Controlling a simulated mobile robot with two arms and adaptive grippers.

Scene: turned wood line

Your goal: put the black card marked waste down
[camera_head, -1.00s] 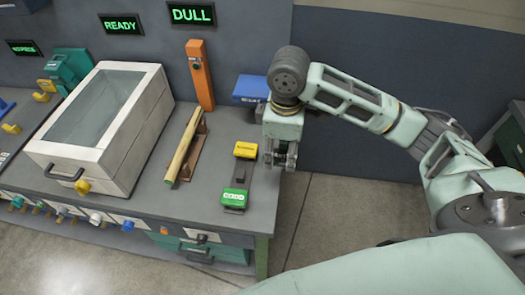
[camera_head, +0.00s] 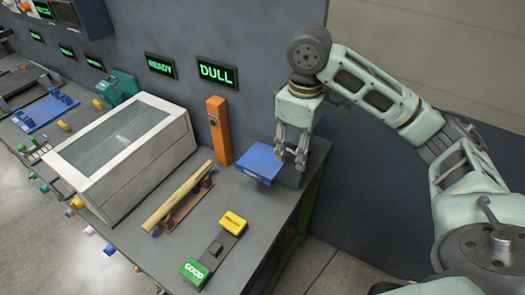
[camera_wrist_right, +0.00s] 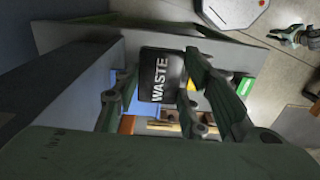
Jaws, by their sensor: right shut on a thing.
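The black card marked WASTE (camera_wrist_right: 161,76) shows between the fingers of my right gripper (camera_head: 290,160) in the right wrist view. My right gripper is shut on it. In the head view this gripper points down over the far right corner of the bench, just right of a blue block (camera_head: 262,158). The card is hard to make out there against the dark shapes under the fingers, and I cannot tell whether it touches the bench. My left gripper is not in view.
A dark strip (camera_head: 216,248) carries a green GOOD block (camera_head: 194,271) and a yellow block (camera_head: 233,222). A turned wood piece (camera_head: 178,198), an orange post (camera_head: 219,130) and a white glass-topped box (camera_head: 125,150) stand left. The bench (camera_head: 262,207) is clear right of the strip.

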